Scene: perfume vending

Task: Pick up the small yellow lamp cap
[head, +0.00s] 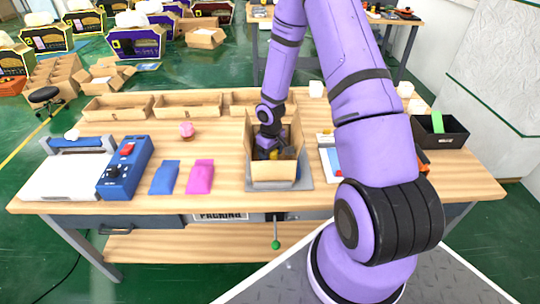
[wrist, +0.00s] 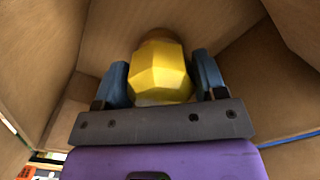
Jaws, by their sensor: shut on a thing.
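The small yellow lamp cap (wrist: 160,72) is a faceted yellow piece between the two blue fingers of my gripper (wrist: 162,80) in the wrist view. My gripper is shut on it. A brownish round part shows just beyond the cap. In the head view my gripper (head: 268,153) is down inside an open cardboard box (head: 274,171) on the table. A bit of yellow shows there by the fingers, mostly hidden by the gripper and the box walls.
The box walls and flaps (wrist: 40,60) surround my gripper closely. The wooden table (head: 225,150) also holds a pink item (head: 187,130), blue (head: 165,177) and magenta (head: 200,176) pouches, a blue device (head: 125,167), shallow cardboard trays (head: 188,105) and a black bin (head: 440,132).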

